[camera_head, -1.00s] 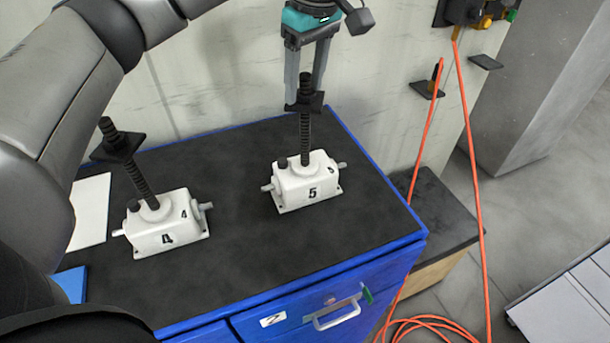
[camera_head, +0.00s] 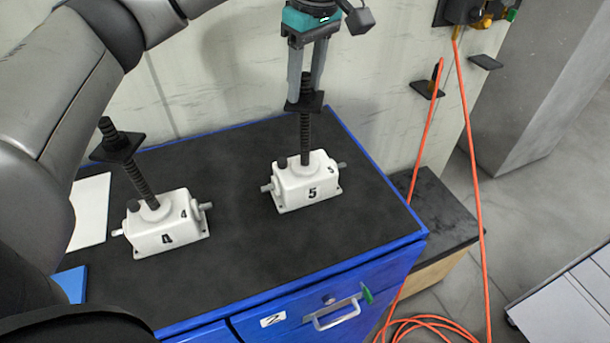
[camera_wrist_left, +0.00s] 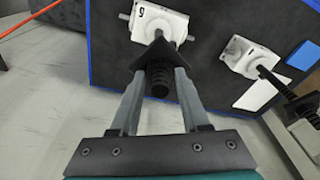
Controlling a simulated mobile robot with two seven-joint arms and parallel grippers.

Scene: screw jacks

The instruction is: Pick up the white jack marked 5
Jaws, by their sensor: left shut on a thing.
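The white jack marked 5 (camera_head: 306,184) stands upright on the black top of the blue cabinet, with a black threaded screw and a dark square plate (camera_head: 304,103) rising from it. It also shows at the top of the left wrist view (camera_wrist_left: 158,22). My left gripper (camera_head: 305,98) comes down from above and is shut on the screw at the plate, its two grey fingers on either side. In the wrist view the fingers (camera_wrist_left: 158,75) flank the black screw end. The jack's base appears to rest on the cabinet. My right gripper is out of view.
A second white jack marked 4 (camera_head: 166,223) stands to the left, its screw leaning left. A white sheet (camera_head: 90,212) and a blue item (camera_head: 72,284) lie at the cabinet's left. An orange hose (camera_head: 470,150) hangs on the right. The wall is close behind.

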